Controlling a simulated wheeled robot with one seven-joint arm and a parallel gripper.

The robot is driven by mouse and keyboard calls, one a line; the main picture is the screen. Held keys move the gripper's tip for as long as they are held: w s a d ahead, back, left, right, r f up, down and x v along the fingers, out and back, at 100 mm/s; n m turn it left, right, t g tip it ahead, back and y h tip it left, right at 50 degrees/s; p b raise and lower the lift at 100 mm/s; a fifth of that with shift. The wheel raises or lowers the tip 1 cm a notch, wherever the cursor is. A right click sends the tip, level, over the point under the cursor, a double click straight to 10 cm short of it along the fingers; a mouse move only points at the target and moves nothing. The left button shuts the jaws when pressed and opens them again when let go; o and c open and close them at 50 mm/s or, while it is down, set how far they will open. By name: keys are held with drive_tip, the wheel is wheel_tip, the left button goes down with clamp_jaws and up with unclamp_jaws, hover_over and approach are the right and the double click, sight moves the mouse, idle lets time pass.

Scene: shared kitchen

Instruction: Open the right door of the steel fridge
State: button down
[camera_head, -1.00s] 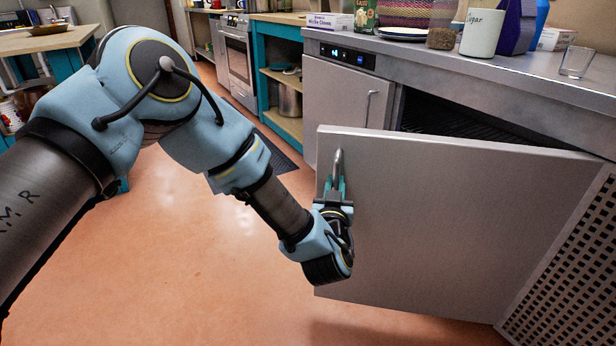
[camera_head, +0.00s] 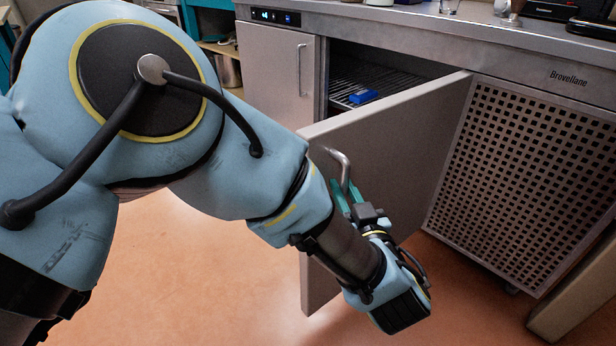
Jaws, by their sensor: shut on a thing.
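The steel fridge is a low under-counter unit with two doors. Its right door (camera_head: 400,145) stands swung well out from the body, hinged at its right side beside the perforated panel. The door's bent metal handle (camera_head: 343,165) is near its free edge. My gripper (camera_head: 348,200), with teal fingers, is shut on this handle; the arm comes in from the left and hides part of the door's lower face. The left door (camera_head: 278,75) is closed, with its own upright handle.
Inside the open compartment is a wire shelf (camera_head: 350,90) with a small blue object (camera_head: 363,96) on it. The perforated panel (camera_head: 520,180) is right of the door. Small items stand on the steel worktop (camera_head: 420,22). The orange floor (camera_head: 200,270) in front is clear.

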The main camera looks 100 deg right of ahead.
drive_tip(key=shift+s+a, duration=0.7)
drive_tip(key=shift+a, duration=0.25)
drive_tip(key=c, duration=0.8)
unclamp_jaws()
drive_tip(key=a, duration=1)
drive_tip(key=shift+s+a, duration=0.4)
drive_tip(key=shift+s, duration=0.05)
